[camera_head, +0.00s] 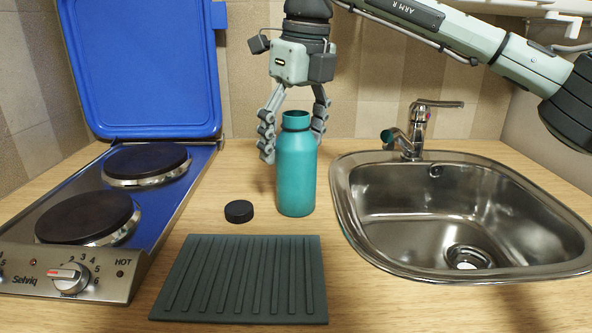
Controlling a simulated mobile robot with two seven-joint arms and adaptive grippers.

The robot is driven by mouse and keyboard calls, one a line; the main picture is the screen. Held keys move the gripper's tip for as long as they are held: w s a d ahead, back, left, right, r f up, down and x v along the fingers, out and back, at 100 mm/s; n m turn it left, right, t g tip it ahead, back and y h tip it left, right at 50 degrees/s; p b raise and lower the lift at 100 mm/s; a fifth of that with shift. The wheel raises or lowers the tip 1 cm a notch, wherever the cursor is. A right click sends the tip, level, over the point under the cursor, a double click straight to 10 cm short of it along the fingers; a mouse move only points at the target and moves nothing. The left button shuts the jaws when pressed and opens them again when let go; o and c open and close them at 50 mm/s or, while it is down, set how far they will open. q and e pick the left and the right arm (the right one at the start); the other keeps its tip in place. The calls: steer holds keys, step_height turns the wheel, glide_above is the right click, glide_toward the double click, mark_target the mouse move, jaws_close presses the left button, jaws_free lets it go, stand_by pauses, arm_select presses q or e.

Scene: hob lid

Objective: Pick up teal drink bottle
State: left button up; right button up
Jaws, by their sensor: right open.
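The teal drink bottle (296,172) stands upright and uncapped on the wooden counter, left of the sink. My right gripper (292,140) points down over the bottle with its fingers open. One finger is at the bottle's left side and the other is by its right shoulder, partly hidden behind the bottle. I cannot tell whether either finger touches it. The bottle stands on the counter. My left gripper is not in view.
A black cap (239,211) lies left of the bottle. A dark ribbed mat (240,280) lies in front. A hob (150,200) with a raised blue lid (145,65) is at left. A steel sink (345,200) with a tap (413,135) is at right.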

steer(key=shift+r, duration=0.1)
steer(key=c, duration=1.7)
